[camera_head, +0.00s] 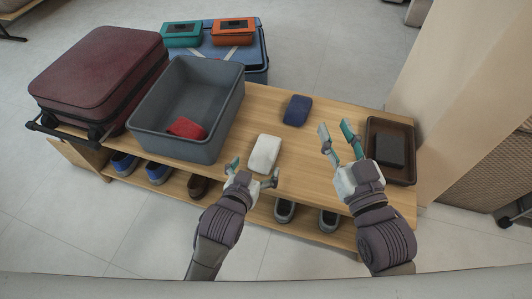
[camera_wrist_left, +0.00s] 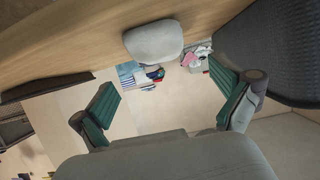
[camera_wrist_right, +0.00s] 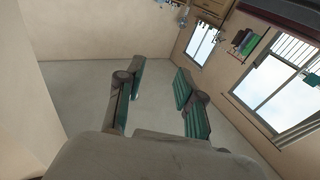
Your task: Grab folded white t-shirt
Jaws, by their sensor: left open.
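The folded white t-shirt (camera_head: 265,154) lies on the wooden bench (camera_head: 335,118) near its front edge, right of the grey bin. In the left wrist view the white t-shirt (camera_wrist_left: 154,41) is a rounded pale bundle, beyond the fingertips and between them. My left gripper (camera_head: 254,175) is open and empty, just in front of the t-shirt, with its fingers spread; its fingers also show in the left wrist view (camera_wrist_left: 165,95). My right gripper (camera_head: 338,139) is open and empty above the bench's right part; it also shows in the right wrist view (camera_wrist_right: 160,90).
A grey bin (camera_head: 150,115) holds a red folded item (camera_head: 187,128). A dark blue folded item (camera_head: 297,110) lies farther back. A brown tray (camera_head: 374,125) with a dark item (camera_head: 389,150) is at right. Shoes (camera_head: 284,210) sit below the bench top.

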